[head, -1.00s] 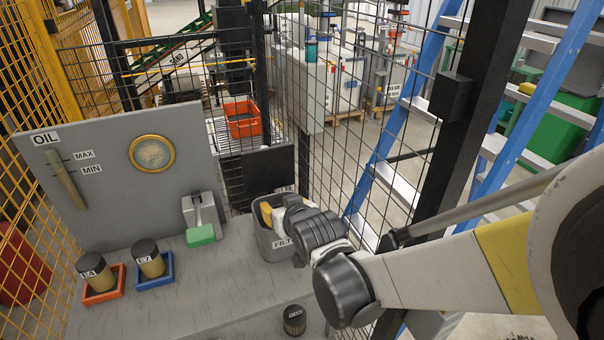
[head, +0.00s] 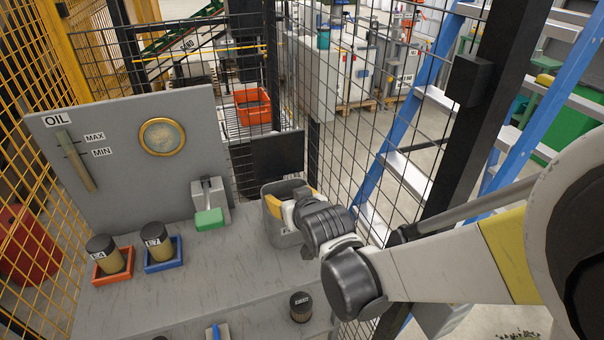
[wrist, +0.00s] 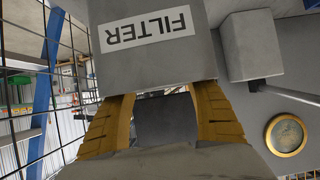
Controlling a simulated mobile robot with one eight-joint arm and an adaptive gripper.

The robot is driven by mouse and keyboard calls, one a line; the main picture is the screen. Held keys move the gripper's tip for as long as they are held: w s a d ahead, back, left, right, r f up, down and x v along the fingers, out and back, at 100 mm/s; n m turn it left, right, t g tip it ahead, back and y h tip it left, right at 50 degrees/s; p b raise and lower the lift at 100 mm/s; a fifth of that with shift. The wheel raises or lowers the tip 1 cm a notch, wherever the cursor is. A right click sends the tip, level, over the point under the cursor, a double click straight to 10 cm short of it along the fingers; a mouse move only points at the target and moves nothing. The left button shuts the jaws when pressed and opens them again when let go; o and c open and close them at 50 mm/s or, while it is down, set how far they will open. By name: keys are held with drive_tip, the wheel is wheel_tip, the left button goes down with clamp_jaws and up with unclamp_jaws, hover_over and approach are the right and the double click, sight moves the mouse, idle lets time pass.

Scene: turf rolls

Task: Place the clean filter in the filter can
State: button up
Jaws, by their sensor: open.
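The filter can (head: 270,228) is a grey open bin at the bench's back right edge. Its FILTER label shows upside down on the can wall (wrist: 150,60) in the wrist view. My gripper (head: 286,200) is at the can's mouth, its yellow fingers open and spread. In the wrist view my open gripper (wrist: 165,105) has a dark block between its fingers, which looks like the panel behind. Most of the can's inside is hidden. A dark-capped tan filter (head: 105,255) stands in an orange tray, and another (head: 157,240) stands in a blue tray.
A small dark cylinder (head: 300,307) stands near the bench's front edge. Black mesh fence (head: 340,140) rises behind and right. The bench middle is clear.

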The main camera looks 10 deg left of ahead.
drive_tip(key=p+v, duration=0.3)
drive_tip(key=v, duration=0.8)
drive_tip(key=shift+s+d, duration=0.3)
drive_tip(key=shift+r, duration=0.15)
